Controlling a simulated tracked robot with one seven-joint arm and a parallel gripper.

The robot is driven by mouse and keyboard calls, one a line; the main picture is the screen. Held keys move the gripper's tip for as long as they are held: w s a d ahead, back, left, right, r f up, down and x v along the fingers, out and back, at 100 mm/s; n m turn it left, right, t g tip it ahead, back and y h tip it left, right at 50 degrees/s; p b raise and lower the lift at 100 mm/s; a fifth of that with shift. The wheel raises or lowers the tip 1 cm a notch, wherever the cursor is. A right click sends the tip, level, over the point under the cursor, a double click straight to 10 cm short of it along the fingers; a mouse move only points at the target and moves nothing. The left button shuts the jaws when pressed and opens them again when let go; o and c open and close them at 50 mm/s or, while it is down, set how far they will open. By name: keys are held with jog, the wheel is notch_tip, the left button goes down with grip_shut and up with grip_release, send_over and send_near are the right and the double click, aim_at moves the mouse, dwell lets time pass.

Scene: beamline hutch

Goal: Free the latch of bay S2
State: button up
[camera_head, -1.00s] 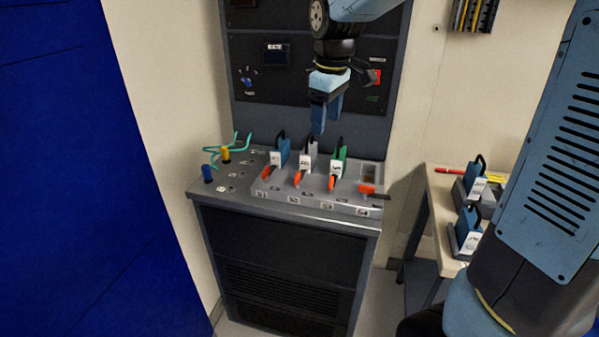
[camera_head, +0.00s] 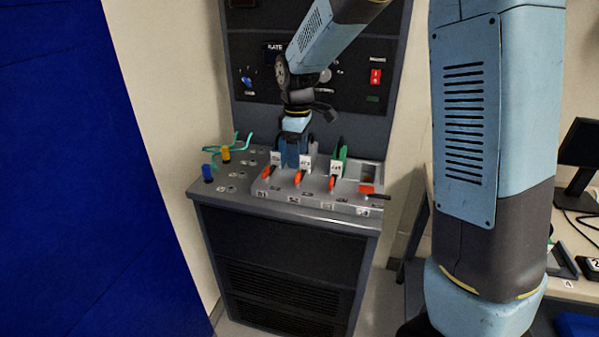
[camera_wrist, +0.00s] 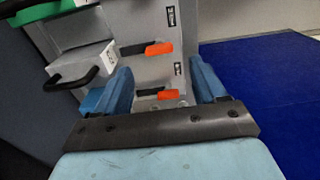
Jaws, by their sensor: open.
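A grey rack of bays (camera_head: 345,203) sits on the console top, with orange-tipped latches in a row along its front. The first bay's latch (camera_head: 267,173) appears in the wrist view (camera_wrist: 167,95) between my finger lines. My gripper (camera_head: 291,160) is open and empty, low over the first and second modules. It partly hides the first, blue module (camera_wrist: 92,100).
A green module (camera_head: 341,153) stands in the third bay; the rightmost bay (camera_head: 368,172) is empty, its latch (camera_head: 367,190) swung sideways. Yellow and blue plugs (camera_head: 208,172) with green cables stand at left. A monitor (camera_head: 580,155) stands on the right-hand desk.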

aim_at(298, 175)
notch_tip(298, 175, down, 7)
jog(key=shift+r, duration=0.2)
dwell(0.3)
